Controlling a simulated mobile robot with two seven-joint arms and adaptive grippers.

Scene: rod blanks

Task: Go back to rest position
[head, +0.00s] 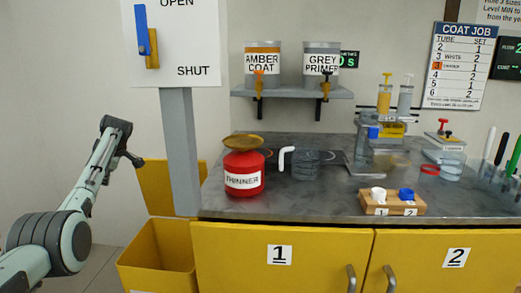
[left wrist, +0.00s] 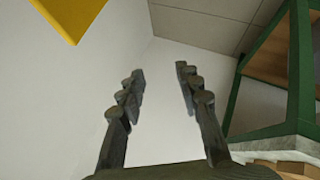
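My left arm comes in from the left in the head view, and its gripper (head: 122,140) is raised in the air left of the yellow bin and the counter. The left wrist view shows the two fingers of my left gripper (left wrist: 160,95) spread apart with nothing between them. My right gripper is not in the head view.
A yellow bin (head: 155,255) with a raised lid stands near the left arm. The counter (head: 320,205) holds a red thinner can (head: 243,170), a clear mug (head: 306,164) and a wooden block (head: 392,205). Yellow cabinet doors (head: 290,262) are below. A green frame (left wrist: 300,70) shows in the left wrist view.

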